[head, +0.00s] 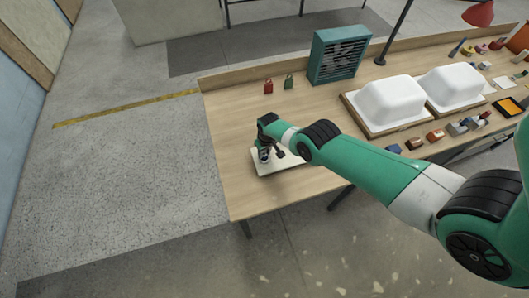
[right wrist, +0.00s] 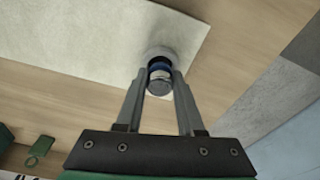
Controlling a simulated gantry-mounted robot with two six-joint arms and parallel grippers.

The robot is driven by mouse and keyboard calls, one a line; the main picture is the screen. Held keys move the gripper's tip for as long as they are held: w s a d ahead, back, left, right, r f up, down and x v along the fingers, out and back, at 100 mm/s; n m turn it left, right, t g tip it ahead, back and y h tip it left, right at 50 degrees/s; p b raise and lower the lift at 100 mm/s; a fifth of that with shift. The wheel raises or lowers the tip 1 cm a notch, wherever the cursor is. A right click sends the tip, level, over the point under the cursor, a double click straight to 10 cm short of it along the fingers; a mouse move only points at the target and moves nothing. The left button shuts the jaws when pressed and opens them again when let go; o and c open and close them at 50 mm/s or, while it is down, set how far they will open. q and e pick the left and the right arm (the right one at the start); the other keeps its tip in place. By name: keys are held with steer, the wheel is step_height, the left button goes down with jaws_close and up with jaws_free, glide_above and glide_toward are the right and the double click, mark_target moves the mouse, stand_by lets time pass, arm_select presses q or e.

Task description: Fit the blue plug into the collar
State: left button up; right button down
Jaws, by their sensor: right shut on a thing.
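The blue plug (right wrist: 159,67) shows in the right wrist view as a blue band with a grey metal end, between my right gripper's fingertips. My right gripper (right wrist: 160,80) is shut on it. Just beyond the blue band is the pale round collar (right wrist: 161,50), on a white board (right wrist: 90,35). The plug is in line with the collar and at its mouth; I cannot tell how deep it sits. In the head view my right gripper (head: 264,154) is low over the white board (head: 292,171) at the bench's near left, largely covering plug and collar. My left gripper is not in view.
A red padlock (head: 268,86) and a green padlock (head: 289,82) stand behind the board. A green fan box (head: 339,55) and white tub shells (head: 390,100) are farther right. Small blocks (head: 435,136) lie along the front edge. The bench's left side is clear.

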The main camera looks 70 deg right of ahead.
steer(key=shift+f+b, duration=0.4)
steer(key=shift+f, duration=0.05)
stand_by(0.5)
steer(key=shift+r+p, duration=0.45)
steer(key=shift+w+f+b, duration=0.1)
steer(key=shift+f+b, duration=0.45)
steer(key=shift+b, duration=0.1)
stand_by(1.1)
steer(key=shift+r, duration=0.15)
steer(key=shift+r+p, duration=0.4)
steer(key=shift+p, duration=0.15)
stand_by(0.4)
steer(key=shift+f+b, duration=0.45)
steer(key=shift+f, duration=0.15)
stand_by(0.8)
steer(key=shift+r, duration=0.15)
steer(key=shift+r+p, duration=0.45)
steer(key=shift+p, duration=0.15)
